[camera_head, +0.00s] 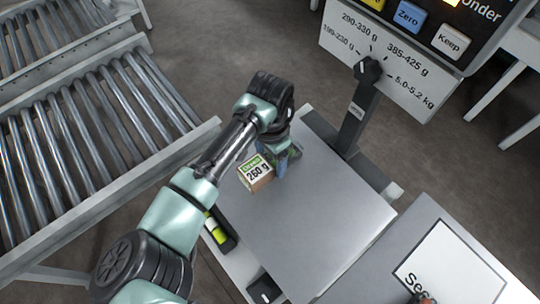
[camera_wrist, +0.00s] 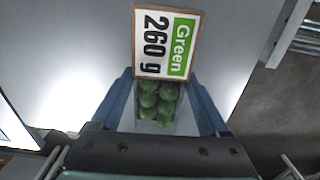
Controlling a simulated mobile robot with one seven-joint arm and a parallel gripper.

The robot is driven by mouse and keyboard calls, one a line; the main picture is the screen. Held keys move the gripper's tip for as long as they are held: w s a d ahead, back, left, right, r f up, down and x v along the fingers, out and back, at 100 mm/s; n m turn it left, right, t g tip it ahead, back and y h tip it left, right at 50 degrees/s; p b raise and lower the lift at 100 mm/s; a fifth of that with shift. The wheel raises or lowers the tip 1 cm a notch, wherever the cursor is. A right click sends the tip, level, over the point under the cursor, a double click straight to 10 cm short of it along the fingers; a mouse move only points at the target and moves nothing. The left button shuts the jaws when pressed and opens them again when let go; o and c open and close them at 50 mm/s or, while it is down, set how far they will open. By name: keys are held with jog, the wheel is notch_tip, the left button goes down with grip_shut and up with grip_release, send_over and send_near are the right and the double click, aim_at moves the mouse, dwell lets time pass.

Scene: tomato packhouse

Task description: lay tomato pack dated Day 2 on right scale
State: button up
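A clear pack of green tomatoes (camera_wrist: 158,103) sits between the two blue fingers of my gripper (camera_wrist: 162,88) in the wrist view, with a finger against each side. In the head view my gripper (camera_head: 287,160) is over the upper left part of a grey scale plate (camera_head: 318,220), and the pack is mostly hidden by it. I cannot tell whether the pack touches the plate. No day mark on the pack is readable. A card reading "Green 260 g" (camera_head: 257,173) is right beside the pack; it also shows in the wrist view (camera_wrist: 166,42).
A post with a dial (camera_head: 368,70) and a weight-range board (camera_head: 415,75) stands behind the plate. A panel with a "Zero" button (camera_head: 409,16) is above. A grey surface with a card starting "Sec" (camera_head: 450,270) is at lower right. Roller conveyors (camera_head: 90,150) lie left.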

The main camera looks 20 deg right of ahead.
jog(key=shift+o, duration=1.3)
notch_tip(320, 180, up, 13)
jog(key=p, duration=0.2)
